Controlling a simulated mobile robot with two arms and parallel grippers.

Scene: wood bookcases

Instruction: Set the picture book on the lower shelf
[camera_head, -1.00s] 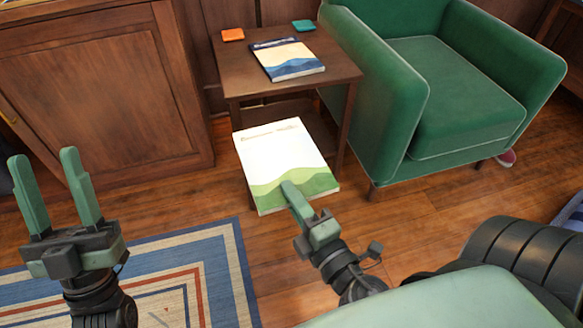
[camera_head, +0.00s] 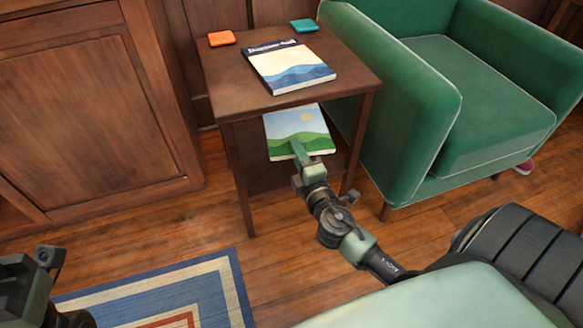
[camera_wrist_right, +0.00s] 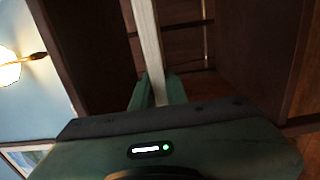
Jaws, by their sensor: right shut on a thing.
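The picture book (camera_head: 296,130), with green hills and a pale sun on its cover, is partly under the top of the dark wood side table (camera_head: 222,82). My right gripper (camera_head: 299,153) is shut on its near edge. In the right wrist view the book shows edge-on as a pale strip (camera_wrist_right: 148,45) between green fingers (camera_wrist_right: 158,92). The lower shelf (camera_head: 268,178) is dark and partly hidden by the book and my arm; I cannot tell whether the book touches it. My left gripper is cut off at the lower left, with its fingers out of frame.
Another book (camera_head: 290,66) with blue waves lies on the tabletop, with an orange coaster (camera_head: 222,38) and a teal coaster (camera_head: 304,25) behind it. A green armchair (camera_head: 440,110) stands close on the right, a wood cabinet (camera_head: 85,120) on the left. A striped rug (camera_head: 165,295) lies in front.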

